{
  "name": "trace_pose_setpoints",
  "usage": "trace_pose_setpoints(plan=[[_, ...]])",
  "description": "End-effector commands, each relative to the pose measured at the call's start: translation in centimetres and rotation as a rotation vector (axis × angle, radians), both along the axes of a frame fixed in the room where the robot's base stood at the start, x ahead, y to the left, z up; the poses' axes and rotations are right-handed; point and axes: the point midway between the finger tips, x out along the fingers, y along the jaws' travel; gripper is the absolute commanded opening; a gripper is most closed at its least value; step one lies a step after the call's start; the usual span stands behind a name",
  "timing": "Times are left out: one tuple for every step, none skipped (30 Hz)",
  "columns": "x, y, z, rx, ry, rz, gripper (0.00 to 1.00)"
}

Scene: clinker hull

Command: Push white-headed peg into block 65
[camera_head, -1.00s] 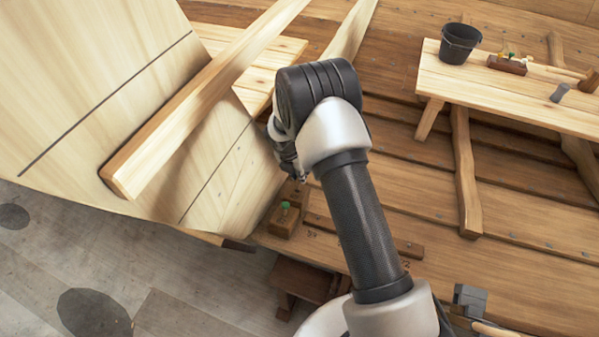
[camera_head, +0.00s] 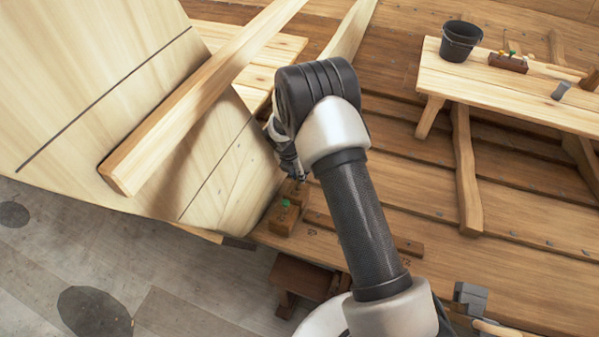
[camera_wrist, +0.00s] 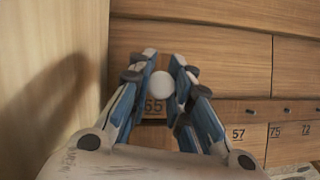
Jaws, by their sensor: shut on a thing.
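The white-headed peg (camera_wrist: 161,84) shows as a round pale head between my fingertips in the wrist view. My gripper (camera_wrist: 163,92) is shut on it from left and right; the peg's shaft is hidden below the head. Block 65 (camera_wrist: 153,107) is a wooden block with its dark number partly showing between the fingers, just below the peg head in the picture. I cannot tell how deep the peg sits in it. In the head view my gripper (camera_head: 290,168) is beside the pale planked hull, mostly hidden by my arm.
A wooden block with a green-headed peg (camera_head: 285,211) stands close to my gripper. The hull planking (camera_head: 226,165) rises right beside it on the left. More numbered places, including 57 (camera_wrist: 238,134), lie to the right. A bench (camera_head: 515,90) with a black bucket (camera_head: 460,41) is farther off.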

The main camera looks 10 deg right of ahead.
Motion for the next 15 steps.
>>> trace_pose_setpoints(plan=[[0.0,0.0,-0.2,0.000,0.000,0.000,0.08],[-0.1,0.0,-0.2,0.000,0.000,0.000,0.08],[-0.1,0.0,-0.3,0.000,0.000,0.000,0.08],[-0.1,0.1,-0.4,0.000,0.000,0.000,0.08],[-0.1,0.1,-0.5,0.000,0.000,0.000,0.08],[-0.1,0.1,-0.6,0.000,0.000,0.000,0.08],[-0.2,0.1,-0.7,0.000,0.000,0.000,0.08],[-0.2,0.1,-0.7,0.000,0.000,0.000,0.08],[-0.2,0.1,-0.8,0.000,0.000,0.001,0.08],[-0.2,0.1,-0.9,0.000,0.000,0.001,0.08],[-0.2,0.2,-1.0,0.000,0.000,0.001,0.08],[-0.3,0.2,-1.1,0.000,0.000,0.001,0.08],[-0.3,0.2,-1.2,0.000,0.000,0.001,0.08],[-0.3,0.2,-1.2,0.000,0.000,0.001,0.08],[-0.3,0.2,-1.3,0.000,0.000,0.001,0.08]])
